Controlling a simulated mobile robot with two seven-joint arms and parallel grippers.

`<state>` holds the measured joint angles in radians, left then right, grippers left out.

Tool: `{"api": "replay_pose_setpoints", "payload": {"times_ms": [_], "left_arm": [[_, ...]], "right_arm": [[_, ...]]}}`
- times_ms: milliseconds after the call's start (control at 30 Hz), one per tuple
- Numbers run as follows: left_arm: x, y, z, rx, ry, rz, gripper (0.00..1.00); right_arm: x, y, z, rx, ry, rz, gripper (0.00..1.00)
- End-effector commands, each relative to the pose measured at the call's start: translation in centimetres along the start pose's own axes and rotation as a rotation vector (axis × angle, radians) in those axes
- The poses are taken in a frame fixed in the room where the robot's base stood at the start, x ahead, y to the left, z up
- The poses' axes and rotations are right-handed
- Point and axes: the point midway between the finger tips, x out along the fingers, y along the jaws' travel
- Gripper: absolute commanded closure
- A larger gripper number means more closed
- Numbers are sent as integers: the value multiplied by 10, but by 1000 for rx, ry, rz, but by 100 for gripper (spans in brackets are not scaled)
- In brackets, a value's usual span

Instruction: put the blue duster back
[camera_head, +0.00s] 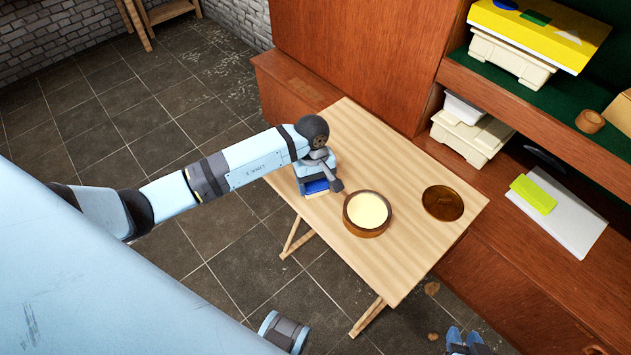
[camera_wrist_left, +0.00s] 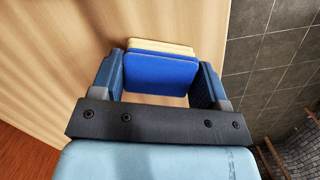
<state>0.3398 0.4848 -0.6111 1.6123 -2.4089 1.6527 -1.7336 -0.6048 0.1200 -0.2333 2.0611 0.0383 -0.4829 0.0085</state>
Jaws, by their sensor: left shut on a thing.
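The blue duster (camera_wrist_left: 160,75) has a blue body with a cream layer on its far side. My left gripper (camera_wrist_left: 158,68) has one finger at each side of it and is shut on it. In the head view the duster (camera_head: 316,187) shows as a small blue patch under my left gripper (camera_head: 318,180), over the left edge area of the wooden folding table (camera_head: 400,265). I cannot tell whether it touches the tabletop. My right gripper (camera_head: 467,342) shows partly at the bottom edge, low and away from the table; its opening is unclear.
A round wooden bowl with cream contents (camera_head: 367,213) stands right of my left gripper. A dark brown round dish (camera_head: 442,203) is farther right. The wall unit shelves hold cream crates (camera_head: 510,58), a yellow box (camera_head: 540,35), a white board (camera_head: 565,215) and a lime-green block (camera_head: 533,194).

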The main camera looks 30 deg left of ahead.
Motion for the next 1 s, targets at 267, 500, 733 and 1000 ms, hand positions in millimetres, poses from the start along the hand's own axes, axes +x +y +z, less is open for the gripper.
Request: {"api": "replay_pose_setpoints", "payload": {"times_ms": [267, 500, 733, 1000], "left_arm": [[1, 0, 0, 0, 0, 0, 15], [1, 0, 0, 0, 0, 0, 6], [-13, 1, -1, 0, 4, 3, 6], [-69, 0, -2, 1, 5, 2, 6]], "right_arm": [[3, -2, -3, 5, 8, -1, 66], [3, -2, -1, 4, 4, -2, 66], [0, 0, 5, -3, -10, -3, 66], [-1, 1, 9, -5, -18, -2, 66]]}}
